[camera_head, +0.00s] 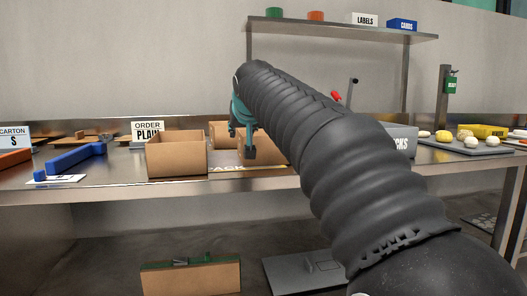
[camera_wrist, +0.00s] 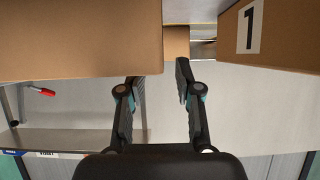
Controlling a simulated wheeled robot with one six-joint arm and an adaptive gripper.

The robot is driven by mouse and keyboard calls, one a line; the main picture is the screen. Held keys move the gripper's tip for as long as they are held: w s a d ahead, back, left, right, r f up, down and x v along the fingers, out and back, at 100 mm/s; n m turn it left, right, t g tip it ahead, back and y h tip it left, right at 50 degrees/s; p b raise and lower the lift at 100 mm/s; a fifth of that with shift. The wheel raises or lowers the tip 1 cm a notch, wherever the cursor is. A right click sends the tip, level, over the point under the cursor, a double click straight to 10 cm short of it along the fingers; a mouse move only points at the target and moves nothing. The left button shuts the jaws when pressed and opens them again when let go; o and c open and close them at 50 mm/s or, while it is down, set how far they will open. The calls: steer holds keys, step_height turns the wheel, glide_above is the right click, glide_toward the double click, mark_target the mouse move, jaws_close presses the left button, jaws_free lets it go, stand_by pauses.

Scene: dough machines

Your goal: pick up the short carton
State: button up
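Several open brown cartons stand on the metal table in the head view: one at the front left (camera_head: 176,158), one behind it (camera_head: 220,131), and one partly hidden behind my gripper (camera_head: 265,152). I cannot tell for sure which is the short one. My gripper (camera_head: 249,150) points down among them. In the wrist view my gripper (camera_wrist: 160,78) is open with nothing between its fingers. A large carton wall (camera_wrist: 75,40) is beside the left finger, a carton marked 1 (camera_wrist: 275,35) is at the right, and a smaller brown face (camera_wrist: 176,42) shows between them.
An ORDER PLAIN sign (camera_head: 148,132) stands behind the cartons. A blue tool (camera_head: 75,158) lies at the left. A grey bin (camera_head: 402,141) and a tray of dough pieces (camera_head: 470,147) are at the right. A shelf (camera_head: 340,34) hangs above.

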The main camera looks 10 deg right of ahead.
steer(key=shift+x, duration=1.8)
jaws_close()
steer(key=shift+r, duration=0.1)
